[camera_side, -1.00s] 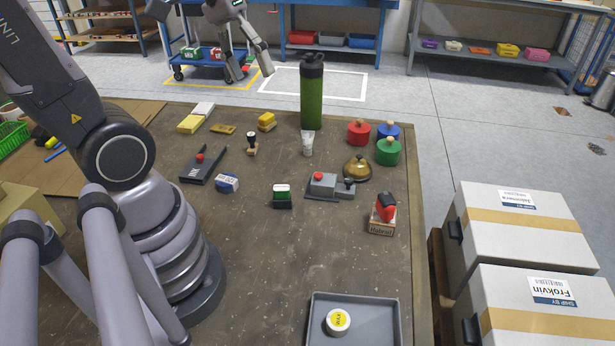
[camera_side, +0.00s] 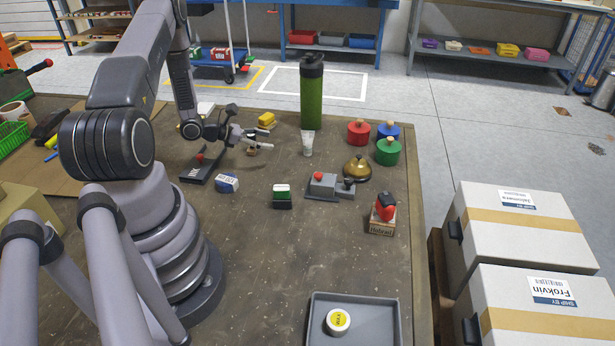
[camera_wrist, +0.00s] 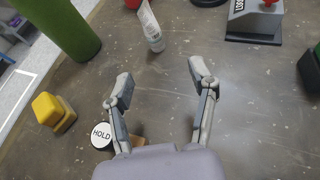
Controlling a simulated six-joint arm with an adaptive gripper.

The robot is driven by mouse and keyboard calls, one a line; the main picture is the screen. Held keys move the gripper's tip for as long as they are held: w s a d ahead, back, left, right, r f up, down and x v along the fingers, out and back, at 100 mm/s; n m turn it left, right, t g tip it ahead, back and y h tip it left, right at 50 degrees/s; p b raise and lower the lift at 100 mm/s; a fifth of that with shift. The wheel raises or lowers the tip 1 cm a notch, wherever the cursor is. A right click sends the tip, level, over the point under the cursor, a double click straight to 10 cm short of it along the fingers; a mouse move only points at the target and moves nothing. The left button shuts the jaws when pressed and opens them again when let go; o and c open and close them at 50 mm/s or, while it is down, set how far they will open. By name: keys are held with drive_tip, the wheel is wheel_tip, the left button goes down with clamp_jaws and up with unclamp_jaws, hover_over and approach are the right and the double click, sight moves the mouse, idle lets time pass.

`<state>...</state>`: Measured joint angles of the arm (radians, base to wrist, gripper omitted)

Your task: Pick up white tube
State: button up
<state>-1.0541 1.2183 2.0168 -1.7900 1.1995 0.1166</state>
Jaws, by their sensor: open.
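The white tube (camera_side: 308,143) stands upright on the brown table, just in front of the tall green bottle in the side view. In the wrist view the white tube (camera_wrist: 151,27) is ahead of my fingers, near the top of the picture. My gripper (camera_side: 262,142) is low over the table to the left of the tube, with its fingers pointing right toward it. The fingers are spread and empty, as the wrist view of my gripper (camera_wrist: 158,78) shows. A gap of bare table lies between the fingertips and the tube.
The green bottle (camera_side: 312,95) stands close behind the tube. A grey device with a red knob (camera_side: 322,184) is in front. A grey tray (camera_side: 390,300) lies at the front edge.

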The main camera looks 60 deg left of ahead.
drive_tip(key=shift+a+f, duration=0.15)
drive_tip(key=shift+f, duration=0.35)
approach(308, 148)
drive_tip(key=w+f, duration=0.1)
drive_tip(key=w, duration=0.1)
drive_tip(key=w+f, duration=0.1)
drive_tip(key=shift+w+d+f, duration=0.3)
drive_tip(key=shift+d+f, duration=0.05)
drive_tip(key=shift+a+x, duration=0.1)
drive_tip(key=shift+x, duration=1.5)
drive_tip(key=shift+a+x, duration=0.15)
drive_tip(key=shift+x, duration=1.4)
drive_tip(key=shift+w+r, duration=0.1)
drive_tip(key=shift+r, duration=0.05)
drive_tip(key=shift+c, duration=0.2)
drive_tip(key=c, duration=1)
drive_tip(key=shift+r, duration=0.1)
